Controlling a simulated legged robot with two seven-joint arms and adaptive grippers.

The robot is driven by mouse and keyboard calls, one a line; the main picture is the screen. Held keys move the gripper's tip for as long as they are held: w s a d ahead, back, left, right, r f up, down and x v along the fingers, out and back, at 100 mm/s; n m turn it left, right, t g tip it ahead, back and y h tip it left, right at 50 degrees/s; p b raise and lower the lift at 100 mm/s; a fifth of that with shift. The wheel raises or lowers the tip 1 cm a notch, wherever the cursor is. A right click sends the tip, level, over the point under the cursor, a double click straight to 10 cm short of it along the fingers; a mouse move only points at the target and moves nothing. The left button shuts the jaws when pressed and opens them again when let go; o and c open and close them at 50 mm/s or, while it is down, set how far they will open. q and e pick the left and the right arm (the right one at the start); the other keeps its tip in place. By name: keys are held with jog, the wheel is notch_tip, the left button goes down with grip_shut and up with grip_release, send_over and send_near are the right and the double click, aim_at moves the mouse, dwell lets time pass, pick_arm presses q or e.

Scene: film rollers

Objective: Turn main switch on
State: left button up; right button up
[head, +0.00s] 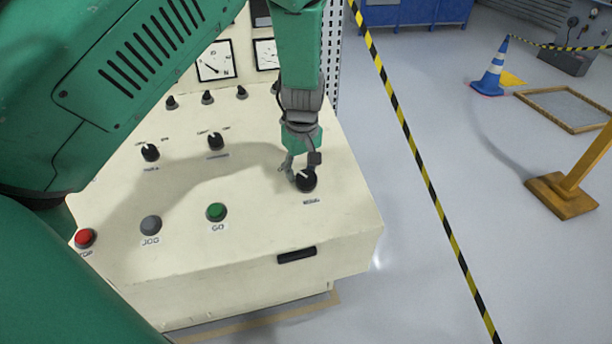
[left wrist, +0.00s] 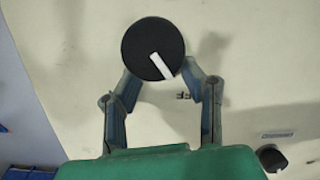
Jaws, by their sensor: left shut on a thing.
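The main switch (head: 306,181) is a round black knob near the right edge of the cream control panel (head: 330,225). Its label below is too small to read surely. In the left wrist view the knob (left wrist: 150,50) has a white pointer line running from its middle toward the lower right. My left gripper (head: 298,172) reaches down onto the knob from above. In the left wrist view its two fingers (left wrist: 157,82) are shut on the knob, one at each side. My right gripper is not in view.
Left on the panel are a green GO button (head: 216,212), a grey JOG button (head: 151,225), a red button (head: 85,238) and several smaller black knobs. A yellow-black barrier tape (head: 405,147) crosses right of the panel. A blue cone (head: 490,72) stands farther back.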

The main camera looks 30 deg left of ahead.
aim_at(310, 179)
pick_arm(q)
jog(key=shift+o, duration=0.9)
jog(key=shift+s+d+f+h, duration=0.25)
jog(key=shift+s+d, duration=0.15)
jog(key=shift+d, duration=0.2)
jog(key=shift+s+d+f+h, duration=0.2)
jog(key=shift+s+d, duration=0.15)
jog(key=shift+d, duration=0.2)
jog(key=shift+a, duration=0.1)
jog(key=shift+d+r, duration=0.3)
jog(key=shift+d, duration=0.35)
jog(key=shift+w+a+r, duration=0.1)
jog(key=shift+w+a, duration=0.1)
jog(key=shift+a, duration=0.25)
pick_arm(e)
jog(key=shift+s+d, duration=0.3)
